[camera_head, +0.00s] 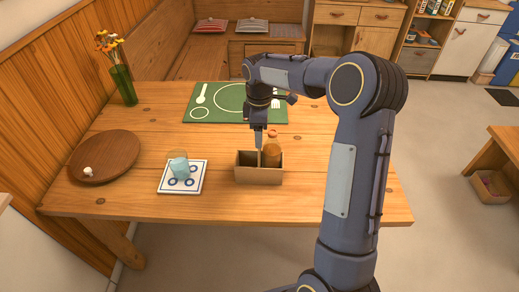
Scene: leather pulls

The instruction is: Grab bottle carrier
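The bottle carrier (258,176) is a small brown open-topped box at the front middle of the wooden table. A round amber jar or bottle (272,155) stands in its right part. An upright piece, perhaps a divider or handle, rises near its middle. My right gripper (258,144) points straight down over the carrier's middle, its tips at or just above this upright piece. The fingers show edge-on, so I cannot tell whether they are open or shut, or whether they touch the carrier. My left gripper is not in view.
Left of the carrier, a pale blue cup (180,169) stands on a patterned tile (168,187). Further left lies a round wooden tray (117,157) with a small white item. A green mat (197,113) lies behind, and a green vase (124,86) stands back left.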

